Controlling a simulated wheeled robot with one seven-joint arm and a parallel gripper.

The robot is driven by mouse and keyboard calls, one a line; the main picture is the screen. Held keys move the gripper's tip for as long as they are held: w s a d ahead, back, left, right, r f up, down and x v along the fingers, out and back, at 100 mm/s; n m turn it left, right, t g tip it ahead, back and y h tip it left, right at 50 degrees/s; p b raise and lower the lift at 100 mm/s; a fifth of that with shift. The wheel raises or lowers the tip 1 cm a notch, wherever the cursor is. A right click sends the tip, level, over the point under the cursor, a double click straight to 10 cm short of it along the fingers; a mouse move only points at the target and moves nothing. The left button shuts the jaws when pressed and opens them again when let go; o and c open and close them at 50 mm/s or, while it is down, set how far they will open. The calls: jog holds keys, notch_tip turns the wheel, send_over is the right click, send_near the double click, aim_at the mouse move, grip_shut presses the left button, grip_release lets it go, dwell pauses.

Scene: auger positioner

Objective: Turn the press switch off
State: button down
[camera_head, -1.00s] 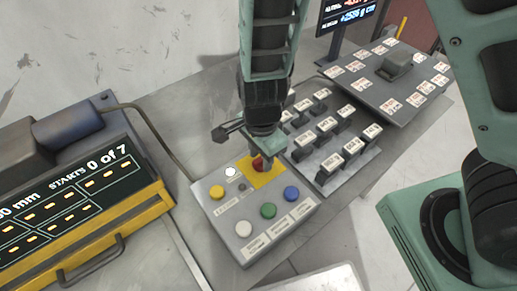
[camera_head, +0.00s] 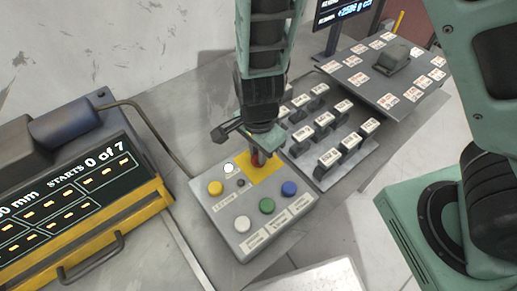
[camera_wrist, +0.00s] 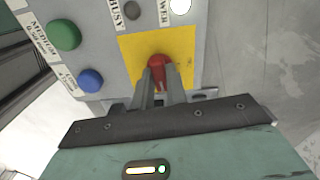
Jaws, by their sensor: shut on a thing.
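A red switch knob (camera_wrist: 160,62) stands on a yellow plate (camera_wrist: 128,48) on the grey control box (camera_head: 212,205). In the head view the red knob (camera_head: 257,160) is mostly hidden under my wrist. My gripper (camera_wrist: 160,78) is shut on the red knob, with one finger at each side of it. A white light (camera_head: 229,169) near the plate is lit; in the wrist view it sits beside a label partly reading "WER".
The box also carries yellow (camera_head: 216,188), green (camera_head: 267,205), blue (camera_head: 289,188) and white (camera_head: 242,223) buttons. A rack of labelled blocks (camera_head: 328,157) stands close right of my gripper. A display (camera_head: 75,195) at left reads "STARTS 0 of 7".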

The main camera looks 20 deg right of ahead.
jog(key=n+p, duration=0.1)
jog(key=n, duration=0.3)
jog(key=shift+r, duration=0.1)
jog(key=n+p, duration=0.1)
jog(key=n, duration=0.3)
jog(key=shift+n, duration=0.4)
jog(key=n+p, duration=0.1)
jog(key=n, duration=0.3)
jog(key=shift+n, duration=2)
jog(key=c, duration=1.4)
grip_release()
notch_tip(320, 180, up, 17)
